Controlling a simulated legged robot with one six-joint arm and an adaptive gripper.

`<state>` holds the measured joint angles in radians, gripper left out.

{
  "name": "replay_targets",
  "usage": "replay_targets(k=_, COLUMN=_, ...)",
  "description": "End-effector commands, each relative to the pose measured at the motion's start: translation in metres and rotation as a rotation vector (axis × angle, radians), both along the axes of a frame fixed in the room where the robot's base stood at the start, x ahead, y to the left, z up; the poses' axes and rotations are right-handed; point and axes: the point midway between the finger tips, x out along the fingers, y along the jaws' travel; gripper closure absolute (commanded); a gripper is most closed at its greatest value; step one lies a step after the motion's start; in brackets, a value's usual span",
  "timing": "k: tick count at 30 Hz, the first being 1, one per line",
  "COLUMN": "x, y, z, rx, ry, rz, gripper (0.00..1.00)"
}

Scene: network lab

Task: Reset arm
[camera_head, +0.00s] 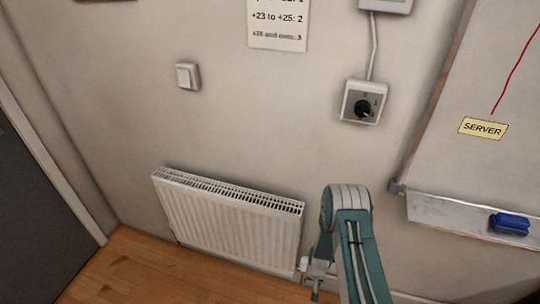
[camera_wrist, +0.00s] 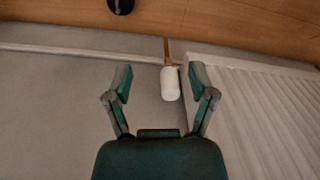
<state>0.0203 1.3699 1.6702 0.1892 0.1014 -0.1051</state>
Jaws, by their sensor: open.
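My arm (camera_head: 348,225) is green and grey and stands in front of the wall, right of the radiator, in the head view. Its raised joint is near the radiator's upper right corner. In the wrist view my gripper (camera_wrist: 160,72) is open, with its two green fingers spread wide and nothing held between them. A white cylindrical radiator valve (camera_wrist: 170,84) shows beyond the gap between the fingers. How far it is from the fingertips is hard to tell. In the head view the fingers are not clearly seen.
The white radiator (camera_head: 230,220) is low on the wall; it also fills the right of the wrist view (camera_wrist: 260,120). A rotary dial (camera_head: 363,102), light switch (camera_head: 187,75) and whiteboard tray (camera_head: 460,215) with blue eraser (camera_head: 509,223) are around. Wood floor (camera_head: 140,275) lies clear at lower left.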

Motion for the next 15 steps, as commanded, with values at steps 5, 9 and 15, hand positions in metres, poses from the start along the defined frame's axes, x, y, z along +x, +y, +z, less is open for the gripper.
replay_targets(k=5, x=0.011, y=0.001, z=0.02, rx=0.003, ry=-0.013, rz=0.003, gripper=0.28)
replay_targets(k=9, x=0.019, y=0.001, z=0.038, rx=0.005, ry=-0.024, rz=0.005, gripper=0.28)
replay_targets(k=15, x=0.035, y=0.002, z=0.075, rx=0.008, ry=-0.046, rz=0.009, gripper=0.28)
